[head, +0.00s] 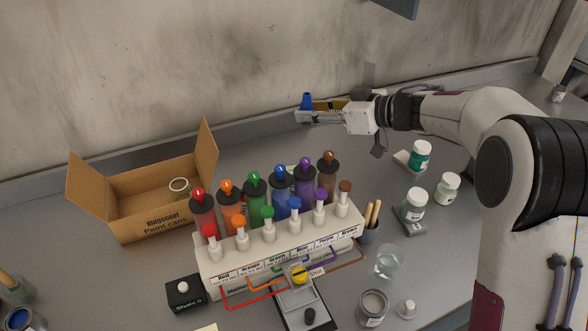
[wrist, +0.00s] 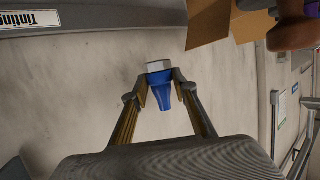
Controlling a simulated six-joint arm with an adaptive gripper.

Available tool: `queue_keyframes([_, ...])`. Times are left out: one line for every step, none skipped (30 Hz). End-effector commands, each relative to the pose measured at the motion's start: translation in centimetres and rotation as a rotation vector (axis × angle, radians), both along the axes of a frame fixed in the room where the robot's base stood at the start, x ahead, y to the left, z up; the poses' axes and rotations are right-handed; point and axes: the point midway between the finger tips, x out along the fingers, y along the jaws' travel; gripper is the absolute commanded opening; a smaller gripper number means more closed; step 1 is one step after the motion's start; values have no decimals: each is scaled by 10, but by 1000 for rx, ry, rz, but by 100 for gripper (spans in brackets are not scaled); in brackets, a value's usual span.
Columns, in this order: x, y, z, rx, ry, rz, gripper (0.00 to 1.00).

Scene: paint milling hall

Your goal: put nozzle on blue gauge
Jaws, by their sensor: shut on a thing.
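My gripper (head: 308,110) is raised near the back wall, behind and above the rack. It is shut on a small blue tapered piece with a pale end, likely the nozzle (head: 306,99). In the wrist view the nozzle (wrist: 165,94) sits between the two fingertips (wrist: 162,88), clear of any surface. The cream rack (head: 285,250) has a back row of coloured bottles with dark collars, including a blue bottle (head: 280,191). Its front row has white pieces with coloured caps, including a blue-capped one (head: 294,206). I cannot tell which blue part is the gauge.
An open cardboard box (head: 150,215) stands left of the rack. A black block (head: 185,293) and a device with a yellow knob (head: 300,275) are in front. White jars (head: 413,205), a glass (head: 389,262) and a pot of wooden handles (head: 369,233) stand to the right.

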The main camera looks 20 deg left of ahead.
Motion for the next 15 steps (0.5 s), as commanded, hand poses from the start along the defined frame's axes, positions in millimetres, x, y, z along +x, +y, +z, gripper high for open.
queue_keyframes([-4, 10, 6, -1, -3, 26, 6])
queue_keyframes([-5, 14, 8, 1, -2, 36, 6])
queue_keyframes([-8, 20, 12, -1, -3, 51, 6])
queue_keyframes([-9, 22, 14, 0, -1, 57, 6])
queue_keyframes([-9, 24, 16, 0, -2, 62, 6])
queue_keyframes([-10, 27, 19, 0, -1, 72, 6])
queue_keyframes([-10, 27, 21, 0, -1, 74, 6])
queue_keyframes([-10, 27, 23, 0, -2, 77, 6])
queue_keyframes([-10, 28, 25, -1, -2, 82, 6])
queue_keyframes([-9, 28, 27, 0, -1, 82, 6])
queue_keyframes([-9, 28, 29, 0, 0, 83, 6])
queue_keyframes([-9, 28, 32, 1, -1, 84, 6])
queue_keyframes([-10, 27, 32, 0, 0, 82, 6])
queue_keyframes([-10, 27, 31, -1, 2, 80, 6])
queue_keyframes([-11, 27, 30, 0, 2, 78, 6])
